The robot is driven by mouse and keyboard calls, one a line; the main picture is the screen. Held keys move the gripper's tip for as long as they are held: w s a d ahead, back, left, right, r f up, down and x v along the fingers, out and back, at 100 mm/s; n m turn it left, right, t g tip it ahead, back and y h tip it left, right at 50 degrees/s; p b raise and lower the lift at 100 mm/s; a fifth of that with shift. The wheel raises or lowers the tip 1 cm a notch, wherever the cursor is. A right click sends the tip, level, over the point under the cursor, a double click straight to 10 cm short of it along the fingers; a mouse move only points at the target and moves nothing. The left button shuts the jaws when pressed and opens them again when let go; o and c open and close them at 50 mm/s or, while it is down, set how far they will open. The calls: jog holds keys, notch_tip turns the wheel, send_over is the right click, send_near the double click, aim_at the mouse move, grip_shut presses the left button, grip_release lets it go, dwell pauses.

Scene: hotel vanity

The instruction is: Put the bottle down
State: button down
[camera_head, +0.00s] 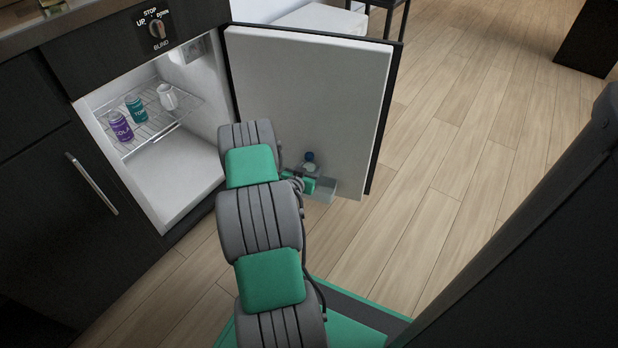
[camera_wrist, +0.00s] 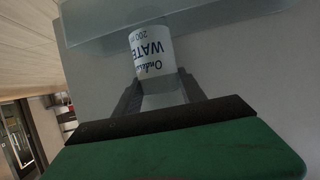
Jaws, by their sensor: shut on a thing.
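A small water bottle with a blue cap (camera_head: 309,157) is at the lower inside of the open fridge door, by the clear door bin (camera_head: 322,192). In the wrist view its white label reads "WATER" (camera_wrist: 151,52). My gripper (camera_wrist: 158,82) is shut on the bottle, with one finger on each side of it. The clear bin (camera_wrist: 215,22) crosses the top of the wrist view and overlaps the end of the bottle. I cannot tell whether the bottle touches the bin floor. In the head view my arm hides most of my gripper.
The fridge door (camera_head: 318,95) stands wide open. Inside, a wire shelf (camera_head: 155,132) holds a purple can (camera_head: 120,126), a teal can (camera_head: 135,109) and a white jug-like item (camera_head: 167,97). Dark cabinets stand at left. The wooden floor (camera_head: 480,130) at right is largely clear.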

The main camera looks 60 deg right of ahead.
jog(key=f+b, duration=0.2)
jog(key=f, duration=0.1)
jog(key=shift+d+f, duration=0.2)
jog(key=shift+r, duration=0.2)
jog(key=c, duration=0.7)
grip_release()
jog(key=shift+o, duration=0.2)
